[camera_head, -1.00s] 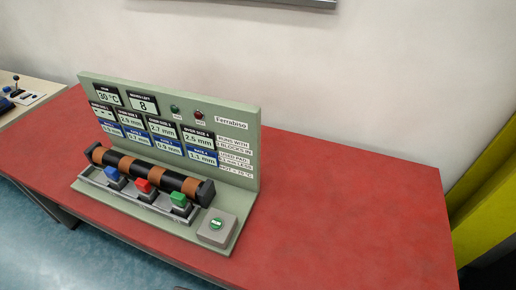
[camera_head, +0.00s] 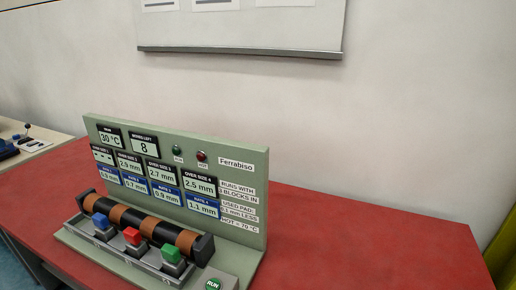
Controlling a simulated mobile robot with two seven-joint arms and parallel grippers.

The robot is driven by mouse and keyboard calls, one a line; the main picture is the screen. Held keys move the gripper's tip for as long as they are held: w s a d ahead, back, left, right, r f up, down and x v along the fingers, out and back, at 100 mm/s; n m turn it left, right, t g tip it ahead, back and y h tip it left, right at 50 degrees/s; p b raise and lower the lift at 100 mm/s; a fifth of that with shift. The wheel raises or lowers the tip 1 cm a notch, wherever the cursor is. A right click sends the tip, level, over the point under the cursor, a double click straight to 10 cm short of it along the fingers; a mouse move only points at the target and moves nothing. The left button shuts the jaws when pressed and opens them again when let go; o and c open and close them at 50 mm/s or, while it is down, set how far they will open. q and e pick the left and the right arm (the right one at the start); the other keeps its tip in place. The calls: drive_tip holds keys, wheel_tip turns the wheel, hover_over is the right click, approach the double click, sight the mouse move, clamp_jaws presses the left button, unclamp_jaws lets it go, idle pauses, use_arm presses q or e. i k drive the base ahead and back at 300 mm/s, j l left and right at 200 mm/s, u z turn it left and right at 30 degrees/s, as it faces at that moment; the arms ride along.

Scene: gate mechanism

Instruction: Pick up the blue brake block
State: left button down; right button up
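The blue brake block (camera_head: 101,222) sits at the left end of a tray in front of a dark roller with orange-brown bands (camera_head: 142,222). A red block (camera_head: 132,237) and a green block (camera_head: 171,253) sit to its right in the same row. Each block has a grey lower part. The blue block seems to be against or close to the roller; I cannot tell whether they touch. Neither of my grippers shows in the head view.
The green-grey panel (camera_head: 244,170) with displays stands behind the roller. A RUN button box (camera_head: 215,283) is at the front right. The red table (camera_head: 370,245) is clear to the right. Another bench (camera_head: 30,148) stands at the far left, and a whiteboard (camera_head: 240,25) hangs above.

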sight(105, 231)
drive_tip(key=l+u, duration=0.1)
drive_tip(key=u, duration=1.25)
drive_tip(key=j+z, duration=0.1)
drive_tip(key=z, duration=0.2)
drive_tip(key=i+j+z, duration=0.15)
drive_tip(key=j+z, duration=0.15)
drive_tip(key=i+j+z, duration=0.25)
drive_tip(key=j, duration=0.15)
drive_tip(key=j+z, duration=0.55)
drive_tip(key=j, duration=0.2)
